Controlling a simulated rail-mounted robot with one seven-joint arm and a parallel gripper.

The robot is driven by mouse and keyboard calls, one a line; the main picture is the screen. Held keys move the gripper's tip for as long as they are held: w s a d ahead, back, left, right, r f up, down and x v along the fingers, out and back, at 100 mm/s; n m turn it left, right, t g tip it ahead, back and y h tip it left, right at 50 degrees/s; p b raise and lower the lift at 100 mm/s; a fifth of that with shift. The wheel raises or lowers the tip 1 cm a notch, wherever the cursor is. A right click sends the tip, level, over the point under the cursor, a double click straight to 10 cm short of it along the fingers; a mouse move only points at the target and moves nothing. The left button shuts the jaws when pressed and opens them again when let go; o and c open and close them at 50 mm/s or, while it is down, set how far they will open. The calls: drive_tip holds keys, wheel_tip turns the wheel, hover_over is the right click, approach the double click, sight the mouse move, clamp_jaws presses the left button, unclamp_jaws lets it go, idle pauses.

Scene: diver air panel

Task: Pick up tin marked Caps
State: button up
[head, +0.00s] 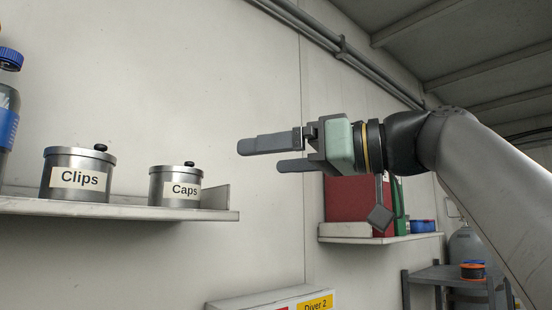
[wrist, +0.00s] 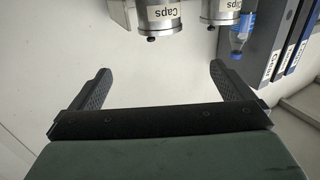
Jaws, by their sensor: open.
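The tin marked Caps (head: 175,186) is a short metal cylinder with a black-knobbed lid and a pale label. It stands upright near the right end of the wall shelf in the head view. It also shows at the top of the wrist view (wrist: 158,16), upside down and partly cut off. My gripper (head: 260,157) is open and empty, to the right of the tin and a little higher in the head view, apart from it. In the wrist view both fingers of my gripper (wrist: 160,70) are spread, with nothing between them.
A similar tin marked Clips (head: 77,174) stands left of the Caps tin. A blue-capped bottle (head: 9,100) is farther left. The shelf (head: 120,208) has an upright lip at its right end. Binders (wrist: 278,45) show in the wrist view. A lower shelf (head: 380,239) holds a red item.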

sight(189, 165)
drive_tip(key=p+x, duration=0.4)
drive_tip(key=x, duration=1.2)
drive_tip(key=shift+s+r, duration=0.1)
drive_tip(key=shift+r, duration=0.05)
drive_tip(key=shift+x, duration=0.75)
drive_tip(key=c, duration=1.2)
